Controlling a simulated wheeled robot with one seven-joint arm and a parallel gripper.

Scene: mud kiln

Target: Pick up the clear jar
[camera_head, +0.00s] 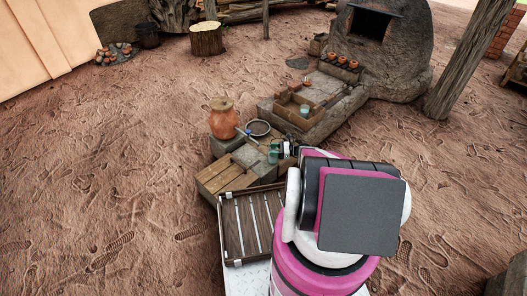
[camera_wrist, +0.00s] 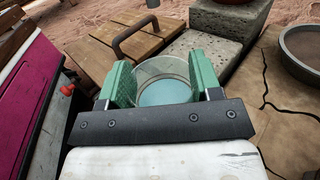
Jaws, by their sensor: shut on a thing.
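The clear jar (camera_wrist: 163,72) is a see-through round vessel with a pale blue tint in its lower part. In the wrist view it sits between the two green fingers of my gripper (camera_wrist: 165,82). The fingers press on its left and right sides, so my gripper is shut on it. In the head view my gripper (camera_head: 283,151) is small, beside the low work surface, and my arm covers part of that area. Whether the jar touches the surface below is not clear.
A wooden slatted top (camera_head: 222,178) and a grey stone block (camera_wrist: 207,50) stand close by. A round dark pan (camera_wrist: 302,52) is at the right in the wrist view. An orange clay pot (camera_head: 222,118) stands behind. A dark slatted tray (camera_head: 232,215) lies nearer me.

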